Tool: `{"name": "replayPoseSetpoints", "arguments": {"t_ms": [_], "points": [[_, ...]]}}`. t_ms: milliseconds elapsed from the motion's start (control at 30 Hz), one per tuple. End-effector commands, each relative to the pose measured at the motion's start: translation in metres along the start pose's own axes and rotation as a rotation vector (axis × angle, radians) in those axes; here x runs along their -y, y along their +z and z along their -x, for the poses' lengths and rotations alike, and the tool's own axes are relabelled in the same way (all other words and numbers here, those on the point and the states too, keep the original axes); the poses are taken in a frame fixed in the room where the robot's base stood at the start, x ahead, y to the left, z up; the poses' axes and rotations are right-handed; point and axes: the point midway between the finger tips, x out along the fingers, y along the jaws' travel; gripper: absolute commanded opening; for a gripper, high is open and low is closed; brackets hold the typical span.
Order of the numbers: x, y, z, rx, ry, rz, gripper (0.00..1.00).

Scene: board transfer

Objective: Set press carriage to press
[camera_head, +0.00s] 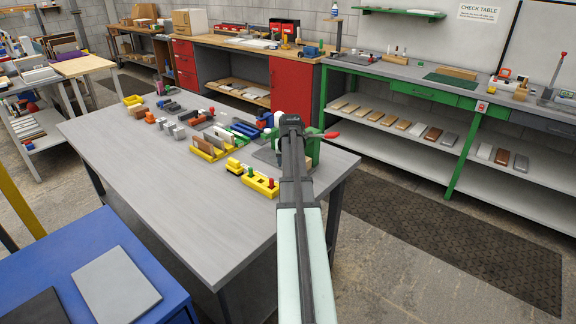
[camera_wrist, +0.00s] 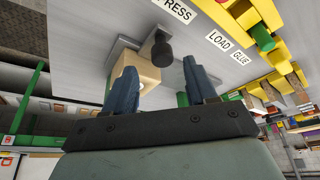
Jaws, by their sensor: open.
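My gripper (camera_wrist: 157,68) is open, with its two blue fingers apart. A tan block (camera_wrist: 146,72) on a grey plate (camera_wrist: 118,50) shows between the fingers; I cannot tell whether they reach around it. A black round knob (camera_wrist: 161,48) stands in front of the block, apparently part of the carriage. Printed PRESS (camera_wrist: 172,9) and LOAD (camera_wrist: 218,40) labels lie on the bench near it. In the head view the green press (camera_head: 312,150) with a red-ended lever (camera_head: 331,134) is partly hidden behind my arm.
A yellow holder with green and red pegs (camera_head: 261,184) stands left of my arm. A yellow rack (camera_head: 210,148) and several small parts stand farther along the grey table (camera_head: 180,190). The table's near left is clear. A green-framed bench (camera_head: 400,72) stands behind.

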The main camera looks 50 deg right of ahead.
Motion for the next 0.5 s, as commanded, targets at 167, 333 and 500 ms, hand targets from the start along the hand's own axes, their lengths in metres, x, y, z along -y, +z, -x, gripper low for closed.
{"name": "replayPoseSetpoints", "arguments": {"t_ms": [167,333,500], "points": [[0.000,0.001,0.033,-0.001,0.000,0.000,0.56],[0.000,0.001,0.061,-0.001,0.001,0.000,0.56],[0.000,0.000,0.084,-0.001,0.001,0.000,0.56]]}}
